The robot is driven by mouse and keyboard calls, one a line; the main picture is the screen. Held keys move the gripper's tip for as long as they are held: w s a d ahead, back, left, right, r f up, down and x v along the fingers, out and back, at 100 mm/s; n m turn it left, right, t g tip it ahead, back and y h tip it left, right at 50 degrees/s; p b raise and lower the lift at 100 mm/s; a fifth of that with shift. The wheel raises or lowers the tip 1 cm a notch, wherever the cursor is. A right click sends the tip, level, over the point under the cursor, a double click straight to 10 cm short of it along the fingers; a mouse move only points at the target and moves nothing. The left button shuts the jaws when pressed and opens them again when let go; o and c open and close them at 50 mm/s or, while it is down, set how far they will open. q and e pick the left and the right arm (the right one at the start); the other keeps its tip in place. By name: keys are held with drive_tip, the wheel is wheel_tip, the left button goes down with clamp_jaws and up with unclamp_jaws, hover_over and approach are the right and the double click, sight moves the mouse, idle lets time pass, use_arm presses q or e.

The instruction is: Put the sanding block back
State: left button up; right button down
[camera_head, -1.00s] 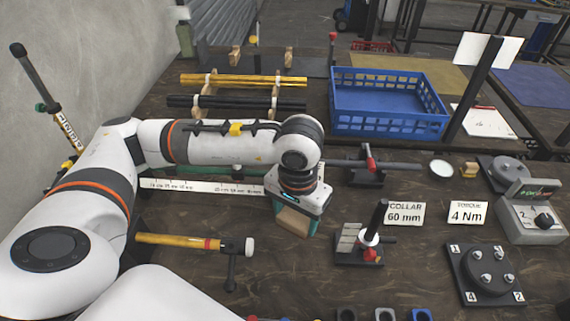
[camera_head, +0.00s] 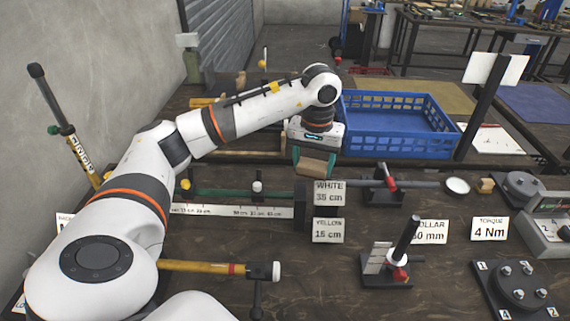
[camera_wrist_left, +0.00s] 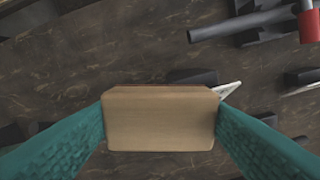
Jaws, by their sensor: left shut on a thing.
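The sanding block (camera_head: 317,162) is a light wooden block. My left gripper (camera_head: 314,168) is shut on it and holds it above the bench, just left of the blue crate's near corner in the head view. In the left wrist view the block (camera_wrist_left: 160,119) sits between the two teal fingers, with dark bench below it. A thin darker edge shows along the block's far side. My right gripper is out of view.
A blue crate (camera_head: 400,146) stands behind and right. Cards reading WHITE 35 cm (camera_head: 329,193) and YELLOW 15 cm (camera_head: 328,230) stand nearer. A hammer (camera_head: 215,268) lies at front left. A collar stand (camera_head: 389,268) rises front right.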

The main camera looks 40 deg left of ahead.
use_arm(q)
drive_tip(key=w+a+f+n+b, duration=0.2)
drive_tip(key=a+b, duration=0.1)
drive_tip(key=a, duration=0.4)
drive_tip(key=n+b, duration=0.1)
drive_tip(key=b, duration=0.2)
approach(284, 188)
wheel_tip(284, 188, down, 6)
drive_tip(key=shift+a+r, duration=0.1)
drive_tip(key=shift+a, duration=0.05)
drive_tip(key=shift+w+f, duration=0.1)
drive_tip(key=shift+f, duration=0.35)
drive_tip(key=shift+f, duration=0.1)
drive_tip(key=o, duration=1)
drive_tip(key=shift+c, duration=0.2)
